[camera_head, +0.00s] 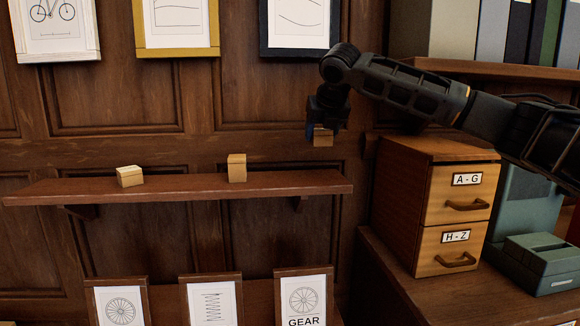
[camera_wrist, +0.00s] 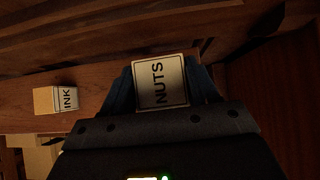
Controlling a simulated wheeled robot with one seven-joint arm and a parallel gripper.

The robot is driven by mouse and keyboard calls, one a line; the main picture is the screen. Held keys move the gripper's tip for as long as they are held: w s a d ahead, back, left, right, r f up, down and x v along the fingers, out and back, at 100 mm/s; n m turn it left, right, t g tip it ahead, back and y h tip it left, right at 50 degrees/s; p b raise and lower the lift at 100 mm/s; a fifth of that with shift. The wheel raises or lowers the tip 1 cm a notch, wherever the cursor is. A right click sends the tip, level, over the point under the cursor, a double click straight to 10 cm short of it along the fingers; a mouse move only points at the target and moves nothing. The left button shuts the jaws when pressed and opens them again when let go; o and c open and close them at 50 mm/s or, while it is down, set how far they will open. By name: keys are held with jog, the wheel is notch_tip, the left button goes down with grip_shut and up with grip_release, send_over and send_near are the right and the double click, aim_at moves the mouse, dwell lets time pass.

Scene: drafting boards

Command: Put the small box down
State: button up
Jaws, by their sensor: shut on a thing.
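My gripper (camera_head: 325,126) is shut on a small tan box (camera_head: 323,138), above the right end of the wall shelf (camera_head: 200,187). In the wrist view the held box (camera_wrist: 162,83) has a pale label reading "NUTS" and sits between the two fingers (camera_wrist: 162,88). The shelf also shows below it in the wrist view (camera_wrist: 88,75). The head view shows the held box apart from the shelf and higher than it.
Two other small boxes stand on the shelf: one at the left (camera_head: 129,176) and one near the middle (camera_head: 237,167). A box labelled "INK" (camera_wrist: 56,99) shows in the wrist view. A wooden file cabinet (camera_head: 400,205) stands at right. The shelf's right end looks clear.

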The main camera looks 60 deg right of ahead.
aim_at(330, 134)
jog(key=shift+f, duration=4.35)
jog(key=shift+f, duration=0.1)
jog(key=o, duration=1.1)
jog(key=v, duration=1.2)
jog(key=shift+s+a, duration=0.1)
